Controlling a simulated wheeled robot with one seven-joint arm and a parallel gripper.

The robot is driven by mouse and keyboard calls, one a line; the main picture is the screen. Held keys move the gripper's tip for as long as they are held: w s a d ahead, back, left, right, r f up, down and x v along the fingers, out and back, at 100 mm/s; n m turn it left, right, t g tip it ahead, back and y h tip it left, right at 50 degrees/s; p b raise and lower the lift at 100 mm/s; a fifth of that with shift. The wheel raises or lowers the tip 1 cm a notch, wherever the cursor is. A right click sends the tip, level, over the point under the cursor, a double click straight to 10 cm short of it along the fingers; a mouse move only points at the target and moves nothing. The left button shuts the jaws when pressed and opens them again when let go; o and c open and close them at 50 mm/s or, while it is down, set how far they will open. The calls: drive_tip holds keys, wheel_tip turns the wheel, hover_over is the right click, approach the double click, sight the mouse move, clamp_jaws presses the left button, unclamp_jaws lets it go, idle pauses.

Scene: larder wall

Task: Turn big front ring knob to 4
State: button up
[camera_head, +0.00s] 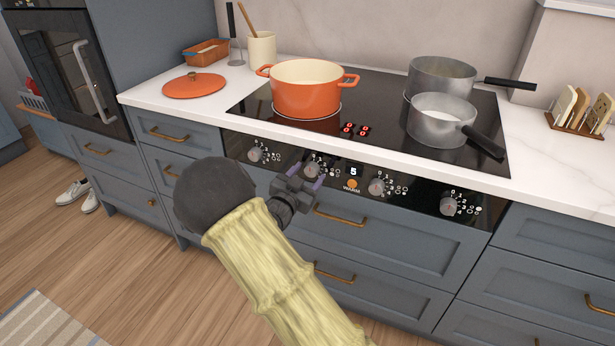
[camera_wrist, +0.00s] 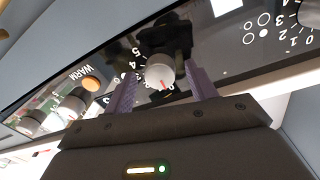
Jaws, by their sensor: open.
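My gripper (camera_head: 304,184) is open in front of the oven-hob panel, at the second knob from the left. This knob (camera_head: 312,170) is silver and round. In the wrist view, the knob (camera_wrist: 160,72) sits between my two purple fingers (camera_wrist: 162,88), with a gap visible on at least one side; contact is hard to tell. Its red mark points down in that view, towards a digit that I cannot read surely. Digits 5 and 4 show to its upper left. Which knob serves the big front ring is not readable here.
Other knobs are at far left (camera_head: 256,154), centre right (camera_head: 377,187) and far right (camera_head: 450,206). A display (camera_head: 353,171) reads 5 above an orange WARM light (camera_head: 351,184).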

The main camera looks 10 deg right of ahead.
drive_tip(key=shift+w+d, duration=0.1)
drive_tip(key=shift+w, duration=0.05)
drive_tip(key=shift+c, duration=0.4)
drive_tip(key=c, duration=0.9)
